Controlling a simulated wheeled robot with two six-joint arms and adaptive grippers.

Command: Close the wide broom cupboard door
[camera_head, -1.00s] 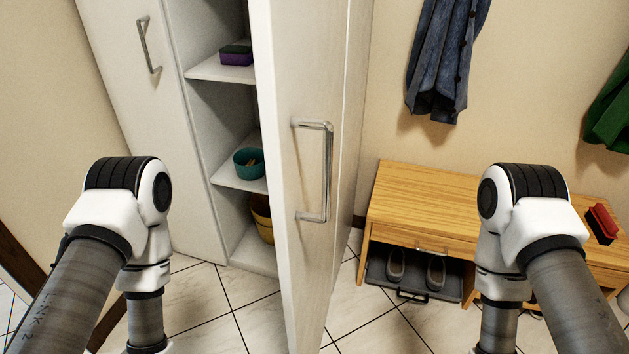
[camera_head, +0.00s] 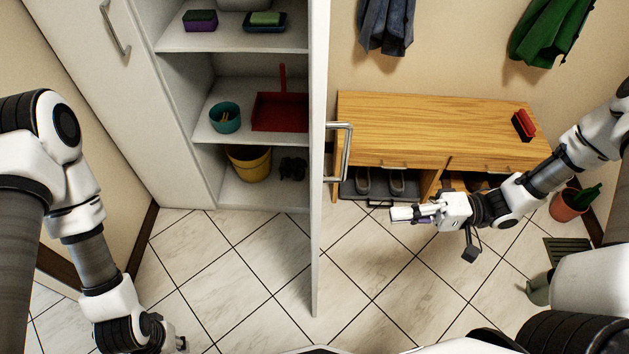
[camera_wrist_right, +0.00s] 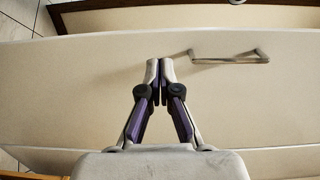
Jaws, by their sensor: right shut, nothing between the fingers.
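The wide white cupboard door (camera_head: 319,200) stands open, seen nearly edge-on in the head view, with its metal bar handle (camera_head: 347,150) on the right side. My right gripper (camera_head: 393,214) is shut and empty, right of the door and below handle height in the picture, pointing left at its outer face. In the right wrist view the shut fingertips (camera_wrist_right: 160,64) are in front of the pale door face (camera_wrist_right: 80,90), with the handle (camera_wrist_right: 230,57) to their right; contact cannot be told. My left gripper (camera_head: 182,343) shows only slightly at the bottom left.
The open cupboard's shelves hold a teal pot (camera_head: 225,117), a red dustpan (camera_head: 281,110) and a yellow bucket (camera_head: 250,163). A wooden bench (camera_head: 430,125) with shoes beneath stands right of the door. A potted plant (camera_head: 568,204) is far right. Tiled floor left of the door is clear.

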